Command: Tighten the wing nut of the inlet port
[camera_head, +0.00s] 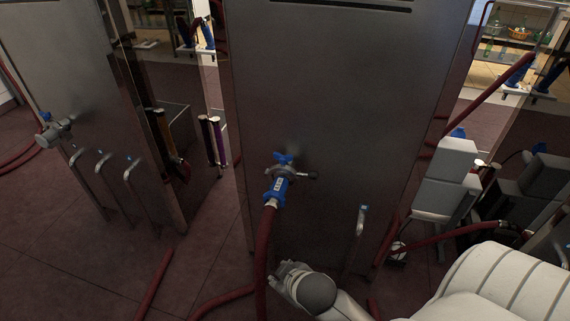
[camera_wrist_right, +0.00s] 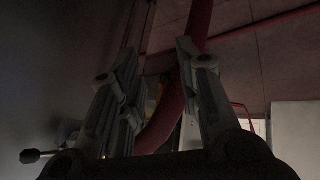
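The inlet port is on the front of the middle metal cabinet, with a grey clamp ring (camera_head: 283,173) around it. A blue winged piece (camera_head: 284,158), which looks like the wing nut, sits on top of the ring. A blue connector (camera_head: 275,187) hangs below, joined to a red hose (camera_head: 262,250). My right gripper (camera_head: 284,274) is low in front of the cabinet, below the port and beside the hose. In the right wrist view its fingers (camera_wrist_right: 157,50) stand apart, with the red hose (camera_wrist_right: 199,22) visible beyond them. My left gripper is out of view.
A metal handle (camera_head: 360,222) sticks out of the middle cabinet, right of the port. Another cabinet with a grey valve (camera_head: 55,130) and several metal handles stands left. Grey boxes (camera_head: 447,178) stand right. Red hoses lie on the floor. The right wrist view is dark.

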